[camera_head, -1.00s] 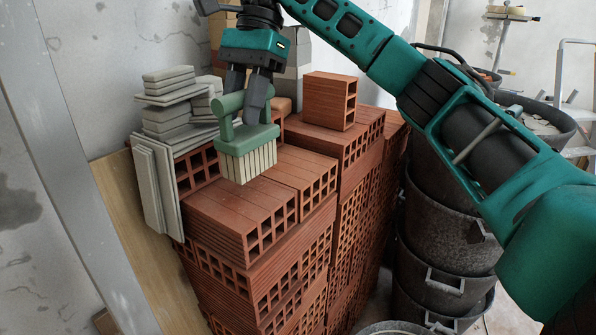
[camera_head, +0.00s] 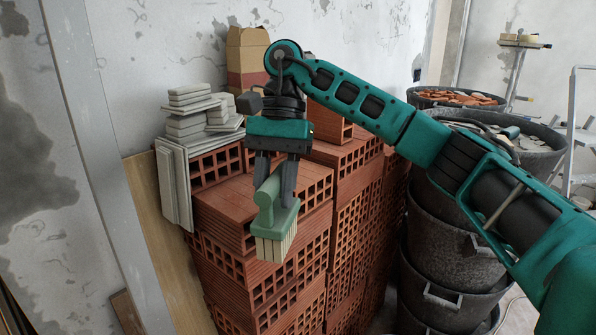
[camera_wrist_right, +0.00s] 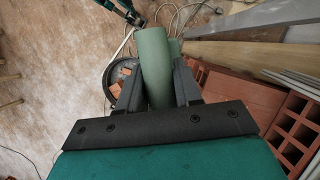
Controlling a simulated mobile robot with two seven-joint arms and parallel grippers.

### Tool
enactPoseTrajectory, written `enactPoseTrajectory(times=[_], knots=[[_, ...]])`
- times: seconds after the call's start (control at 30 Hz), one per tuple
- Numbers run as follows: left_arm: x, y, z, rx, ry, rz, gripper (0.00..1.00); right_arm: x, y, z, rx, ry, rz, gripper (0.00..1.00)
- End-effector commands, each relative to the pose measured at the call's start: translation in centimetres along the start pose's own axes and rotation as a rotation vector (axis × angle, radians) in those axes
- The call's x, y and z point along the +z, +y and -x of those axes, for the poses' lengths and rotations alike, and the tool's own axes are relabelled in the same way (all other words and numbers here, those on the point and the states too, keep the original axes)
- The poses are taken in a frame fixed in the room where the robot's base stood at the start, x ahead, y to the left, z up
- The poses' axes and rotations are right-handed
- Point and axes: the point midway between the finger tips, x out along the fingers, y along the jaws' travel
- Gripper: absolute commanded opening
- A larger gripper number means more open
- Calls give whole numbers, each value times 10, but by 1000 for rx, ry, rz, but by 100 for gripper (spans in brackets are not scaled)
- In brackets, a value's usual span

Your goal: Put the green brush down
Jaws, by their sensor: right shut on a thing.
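The green brush (camera_head: 277,220) has a green handle and back with pale bristles pointing down. My right gripper (camera_head: 275,192) is shut on its handle. In the head view the brush hangs in front of the near edge of the brick stack (camera_head: 228,203), its bristles overlapping the stack's front face. In the right wrist view the green handle (camera_wrist_right: 153,60) sits between the two dark fingers, with the floor and a bucket (camera_wrist_right: 122,75) seen below. My left gripper is not in view.
Grey tiles (camera_head: 186,115) lie on the stack's left part, and a cardboard box (camera_head: 247,55) stands behind. Stacked dark buckets (camera_head: 455,232) with rubble stand right of the bricks. A wooden board (camera_head: 165,240) leans at the left.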

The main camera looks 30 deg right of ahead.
Motion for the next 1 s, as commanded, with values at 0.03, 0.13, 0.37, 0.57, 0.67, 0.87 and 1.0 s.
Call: enactPoseTrajectory(times=[0.03, 0.13, 0.37, 0.57, 0.67, 0.87, 1.0], knots=[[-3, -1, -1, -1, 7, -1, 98, 0, 3, -20, 39, -4, 78, 0], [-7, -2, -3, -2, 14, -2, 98, -1, 8, -58, 112, -5, 247, 0], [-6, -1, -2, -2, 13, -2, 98, -2, 17, -126, 243, -4, 565, 0], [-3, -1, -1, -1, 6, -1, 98, -4, 21, -166, 323, 4, 765, 0], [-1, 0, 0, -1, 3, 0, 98, -2, 19, -164, 324, 7, 768, 0], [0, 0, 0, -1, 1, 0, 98, -1, 18, -164, 325, 7, 773, 0], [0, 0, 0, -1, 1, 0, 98, -3, 20, -163, 323, 7, 761, 0]])
